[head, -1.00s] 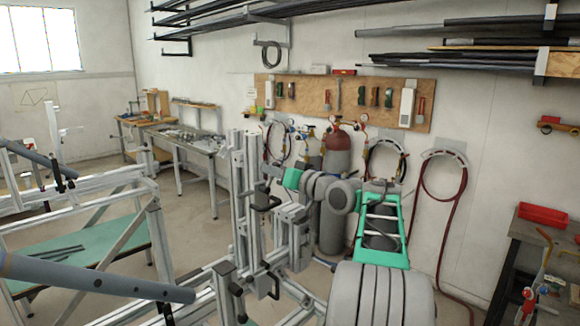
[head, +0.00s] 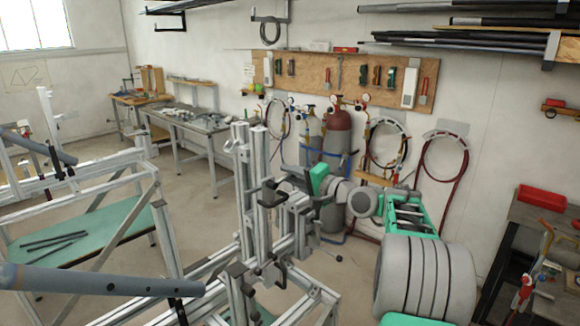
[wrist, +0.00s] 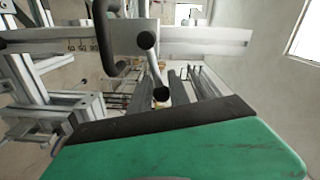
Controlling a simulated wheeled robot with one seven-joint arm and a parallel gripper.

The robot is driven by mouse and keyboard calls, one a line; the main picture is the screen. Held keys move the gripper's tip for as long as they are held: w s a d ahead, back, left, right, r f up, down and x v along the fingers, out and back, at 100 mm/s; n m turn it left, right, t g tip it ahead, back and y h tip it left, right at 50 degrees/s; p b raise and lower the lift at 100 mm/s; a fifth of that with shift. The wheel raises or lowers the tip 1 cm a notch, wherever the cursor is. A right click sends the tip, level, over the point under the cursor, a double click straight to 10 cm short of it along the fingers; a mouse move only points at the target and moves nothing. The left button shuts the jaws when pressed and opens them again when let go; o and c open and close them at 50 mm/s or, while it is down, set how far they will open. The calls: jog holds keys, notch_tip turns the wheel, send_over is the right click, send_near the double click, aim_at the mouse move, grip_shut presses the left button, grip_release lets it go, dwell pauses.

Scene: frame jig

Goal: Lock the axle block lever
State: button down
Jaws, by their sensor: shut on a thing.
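My gripper (head: 288,180) is at the upright aluminium posts in the middle of the head view, at the top of the axle block (head: 291,218). Its green body and dark front edge (wrist: 160,120) fill the bottom of the wrist view. Just beyond that edge is a short silver lever (wrist: 155,68) with black ends, beside a metal plate. My gripper is shut on what appears to be this lever; the jaw tips and the grip itself are hard to make out. A black bent handle (wrist: 110,40) is left of the lever.
Frame rails and another black handle (head: 271,274) lie below the axle block. A grey tube (head: 100,284) crosses the lower left. A green-topped table (head: 95,238) stands behind it. Gas cylinders (head: 337,150) stand behind my arm. A dark bench (head: 535,220) is at the right.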

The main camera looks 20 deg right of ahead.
jog(key=shift+f+m, duration=1.05)
jog(key=shift+m, duration=0.35)
jog(key=shift+a+f, duration=0.1)
jog(key=c, duration=1.6)
grip_release()
jog(key=shift+s, duration=0.1)
jog(key=shift+o, duration=0.5)
jog(key=shift+s, duration=0.1)
jog(key=b+v, duration=0.2)
jog(key=v, duration=0.5)
jog(key=shift+s+d+b, duration=0.25)
jog(key=shift+s+b, duration=0.05)
